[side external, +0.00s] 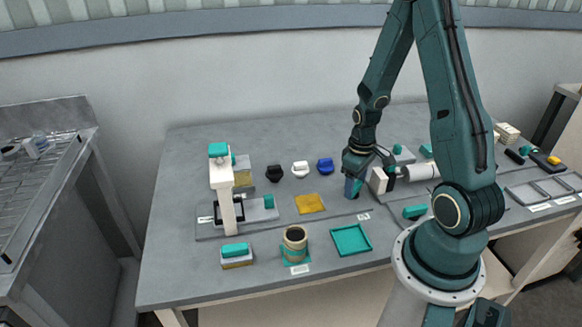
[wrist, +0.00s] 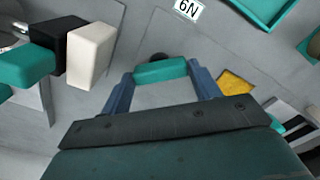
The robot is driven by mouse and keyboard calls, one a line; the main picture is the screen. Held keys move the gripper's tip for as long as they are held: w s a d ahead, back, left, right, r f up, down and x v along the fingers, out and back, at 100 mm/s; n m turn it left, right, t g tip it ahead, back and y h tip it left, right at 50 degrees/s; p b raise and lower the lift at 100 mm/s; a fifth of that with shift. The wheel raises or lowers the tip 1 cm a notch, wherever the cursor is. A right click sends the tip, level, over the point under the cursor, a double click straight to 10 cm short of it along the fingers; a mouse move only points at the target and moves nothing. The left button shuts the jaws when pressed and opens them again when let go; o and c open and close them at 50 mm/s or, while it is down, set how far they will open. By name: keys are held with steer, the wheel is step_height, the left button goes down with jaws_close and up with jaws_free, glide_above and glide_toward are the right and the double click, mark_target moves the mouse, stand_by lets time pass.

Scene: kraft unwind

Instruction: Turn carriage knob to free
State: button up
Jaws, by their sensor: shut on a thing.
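My gripper (side external: 354,188) is low over the bench, just left of the white block and roll. In the wrist view, its two blue fingers (wrist: 160,78) are shut on a teal bar (wrist: 160,71), one finger at each end. This bar looks like the carriage knob. A dark round part shows just behind it. The fingers hide the bar in the side view. I cannot read from these frames which setting the knob is at.
Beside my gripper stand a white block (side external: 378,180), also in the wrist view (wrist: 89,55), a black block (wrist: 66,48) and a white roll (side external: 423,171). A yellow pad (side external: 309,203), teal tray (side external: 351,240) and kraft-coloured roll (side external: 295,243) lie to the left and front.

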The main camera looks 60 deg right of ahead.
mark_target(355, 186)
steer(key=m, duration=0.7)
stand_by(0.4)
steer(key=o, duration=1)
steer(key=shift+r, duration=0.15)
steer(key=shift+r, duration=6.8)
